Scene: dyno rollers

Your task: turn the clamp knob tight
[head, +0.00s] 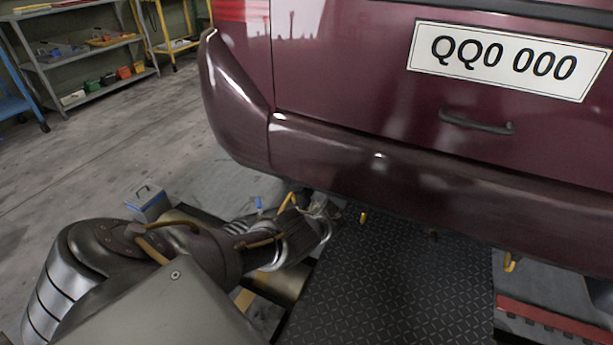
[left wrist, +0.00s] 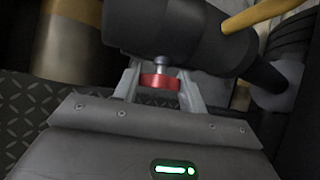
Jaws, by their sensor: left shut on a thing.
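The red clamp knob (left wrist: 160,81) shows in the left wrist view, on a metal stem under a dark cylindrical clamp body (left wrist: 165,30). My left gripper (left wrist: 157,86) has its two fingers on either side of the knob and is shut on it. In the head view my left arm reaches in from the left, with the left gripper (head: 318,210) low beside the car's rear bumper. The knob cannot be made out in the head view. My right gripper is in neither view.
The dark red car (head: 370,110) with its bumper (head: 330,160) overhangs the work area. Yellow hooks (head: 510,262) hang beneath it. A dark tread plate (head: 375,280) lies below, with yellowish rollers (head: 275,275) beside it. A blue-grey toolbox (head: 148,204) stands on the floor at left.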

